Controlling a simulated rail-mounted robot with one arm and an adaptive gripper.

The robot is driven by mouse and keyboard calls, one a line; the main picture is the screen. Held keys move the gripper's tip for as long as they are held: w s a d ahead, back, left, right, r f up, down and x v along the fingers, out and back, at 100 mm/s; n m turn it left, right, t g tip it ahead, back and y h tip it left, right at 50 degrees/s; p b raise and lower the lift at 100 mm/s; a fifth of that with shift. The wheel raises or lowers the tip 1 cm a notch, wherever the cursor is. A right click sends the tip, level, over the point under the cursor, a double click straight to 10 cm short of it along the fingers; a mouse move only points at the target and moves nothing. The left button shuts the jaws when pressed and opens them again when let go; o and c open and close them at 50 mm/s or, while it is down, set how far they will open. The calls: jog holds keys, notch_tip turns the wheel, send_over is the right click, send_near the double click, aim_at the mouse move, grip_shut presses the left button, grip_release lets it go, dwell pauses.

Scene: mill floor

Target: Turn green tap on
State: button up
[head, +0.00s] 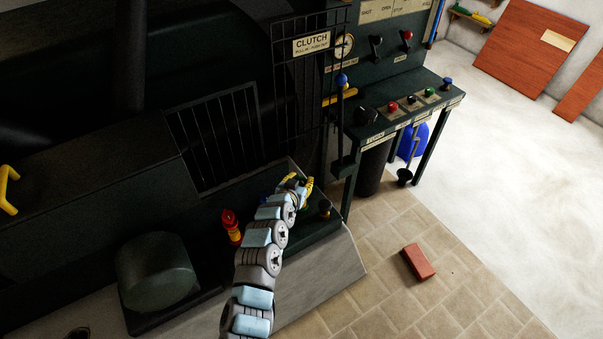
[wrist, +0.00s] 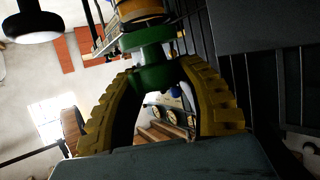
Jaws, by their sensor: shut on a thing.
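The green tap (wrist: 152,76) shows in the wrist view as a green round part with a collar above it. My gripper (wrist: 160,68) has its two ribbed yellow fingers closed in on it from both sides, with the fingertips against it. In the head view my gripper (head: 306,187) is over the low dark green ledge at the machine's foot. The tap is mostly hidden there behind my wrist and fingers, and how far it is turned cannot be told.
A red and yellow bottle-like thing (head: 231,226) stands left of my arm, and a dark knob (head: 325,208) stands close to its right. A barred guard (head: 218,135) rises behind. A control desk (head: 440,88) is at the right. A brick (head: 418,262) lies on the open tiled floor.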

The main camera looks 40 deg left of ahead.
jog(key=shift+r+n+y+p, duration=0.25)
jog(key=shift+n+y+p, duration=0.3)
jog(key=shift+p, duration=1.7)
grip_shut()
jog(key=shift+f+g+p, duration=0.25)
jog(key=shift+g+p, duration=0.05)
jog(key=shift+p, duration=0.1)
jog(key=o, duration=1.2)
grip_release()
jog(key=shift+s, duration=0.15)
jog(key=shift+y, duration=0.25)
jog(key=shift+d, duration=0.1)
